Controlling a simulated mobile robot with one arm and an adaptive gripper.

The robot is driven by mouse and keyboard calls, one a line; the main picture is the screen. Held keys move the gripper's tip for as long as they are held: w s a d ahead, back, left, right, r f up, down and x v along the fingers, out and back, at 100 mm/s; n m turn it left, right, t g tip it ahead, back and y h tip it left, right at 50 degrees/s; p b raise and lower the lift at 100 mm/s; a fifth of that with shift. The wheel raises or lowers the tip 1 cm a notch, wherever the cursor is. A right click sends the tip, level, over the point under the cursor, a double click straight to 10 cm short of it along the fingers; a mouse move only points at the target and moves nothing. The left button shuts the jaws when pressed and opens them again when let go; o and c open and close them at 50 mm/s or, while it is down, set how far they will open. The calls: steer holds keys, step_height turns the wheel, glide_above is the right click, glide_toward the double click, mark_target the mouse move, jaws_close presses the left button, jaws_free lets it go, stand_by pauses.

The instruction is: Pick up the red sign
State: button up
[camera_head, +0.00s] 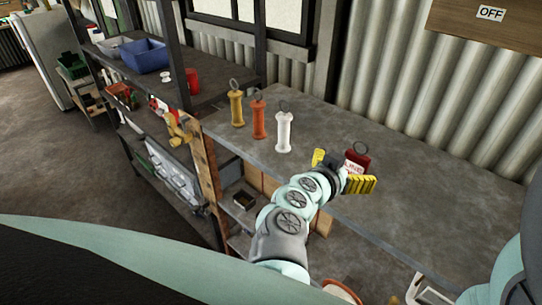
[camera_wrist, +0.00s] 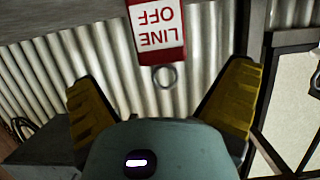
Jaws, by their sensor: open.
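The red sign (camera_head: 357,161) is a small red tag with a white panel and a metal ring on top, at the bench beside my gripper in the head view. In the wrist view the sign (camera_wrist: 157,30) appears upside down at the top, reading "LINE OFF", with its ring nearest my gripper. My gripper (camera_head: 346,175) has yellow fingers and is at the front edge of the bench. In the wrist view its fingers (camera_wrist: 162,108) are spread wide, with the sign beyond them and between their lines. Nothing is held. The sign's lower part is partly hidden by my gripper in the head view.
A yellow (camera_head: 237,108), an orange (camera_head: 258,118) and a white (camera_head: 283,132) handle with rings stand on the grey bench (camera_head: 440,190) to the left. Shelving with a blue bin (camera_head: 145,55) and a red cup (camera_head: 193,81) is further left. The bench's right side is clear.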

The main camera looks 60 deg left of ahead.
mark_target(355, 159)
steer(key=shift+w+f, duration=0.25)
steer(key=shift+w, duration=0.45)
steer(key=shift+w+a+r+p, duration=0.15)
steer(key=shift+w+a+p, duration=0.1)
steer(key=shift+w+p, duration=0.3)
steer(key=shift+w+a+p, duration=0.3)
steer(key=shift+w+p, duration=0.35)
steer(key=shift+p+x, duration=0.3)
steer(key=shift+x, duration=0.55)
steer(key=shift+w+f, duration=0.4)
steer(key=shift+f, duration=0.05)
steer(key=c, duration=1.3)
